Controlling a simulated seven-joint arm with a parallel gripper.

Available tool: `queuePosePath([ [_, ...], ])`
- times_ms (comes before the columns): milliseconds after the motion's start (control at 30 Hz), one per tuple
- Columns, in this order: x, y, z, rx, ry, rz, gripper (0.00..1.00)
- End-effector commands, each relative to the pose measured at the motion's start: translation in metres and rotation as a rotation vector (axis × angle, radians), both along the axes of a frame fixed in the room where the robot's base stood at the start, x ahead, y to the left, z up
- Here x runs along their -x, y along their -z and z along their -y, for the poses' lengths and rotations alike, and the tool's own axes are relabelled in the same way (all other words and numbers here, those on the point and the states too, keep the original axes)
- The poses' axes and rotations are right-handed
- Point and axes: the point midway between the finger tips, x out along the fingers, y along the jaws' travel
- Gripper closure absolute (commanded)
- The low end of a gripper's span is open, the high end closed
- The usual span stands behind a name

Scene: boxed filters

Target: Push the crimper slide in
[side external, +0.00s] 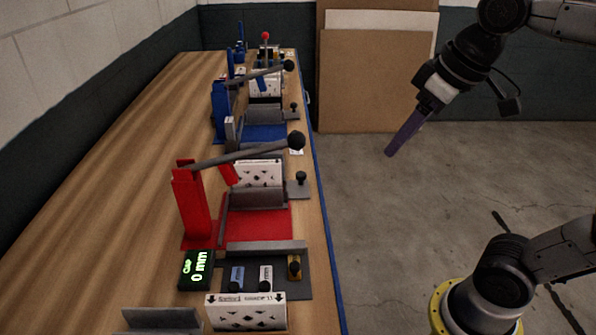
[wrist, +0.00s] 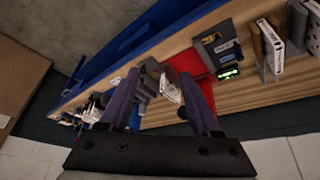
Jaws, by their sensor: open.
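A red crimper (side external: 190,205) stands on the bench with its long black-knobbed lever (side external: 297,140) reaching right. Its grey slide (side external: 300,190), with a small black knob, sticks out at the right near the bench's front edge. A white filter box (side external: 259,173) stands upright behind a grey plate on its red base. A blue crimper (side external: 221,110) farther back has a similar grey slide (side external: 292,114) on its right. My gripper (side external: 391,151) is open and empty, in the air right of the bench, apart from both slides. In the wrist view its purple fingers (wrist: 158,66) are spread, partly hiding the crimpers.
A gap display (side external: 198,270) reading 0 mm and a grey tray (side external: 270,275) of small blocks are in front of the red crimper. Another filter box (side external: 247,311) is at the near end. Cardboard panels (side external: 370,95) lean at the back. The floor right of the bench is mostly free.

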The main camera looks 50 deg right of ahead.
Motion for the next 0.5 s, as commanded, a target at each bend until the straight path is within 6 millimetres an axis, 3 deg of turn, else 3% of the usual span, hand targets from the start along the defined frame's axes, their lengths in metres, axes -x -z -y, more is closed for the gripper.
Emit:
queuePosePath([
  [100,-0.042,-0.02,0.004,0.004,-0.001,-0.053,0.36],
  [233,-0.087,-0.031,0.009,0.007,0.001,-0.112,0.36],
  [367,-0.134,-0.029,0.016,0.007,0.004,-0.172,0.36],
  [500,-0.183,-0.014,0.025,0.005,0.011,-0.24,0.36],
])
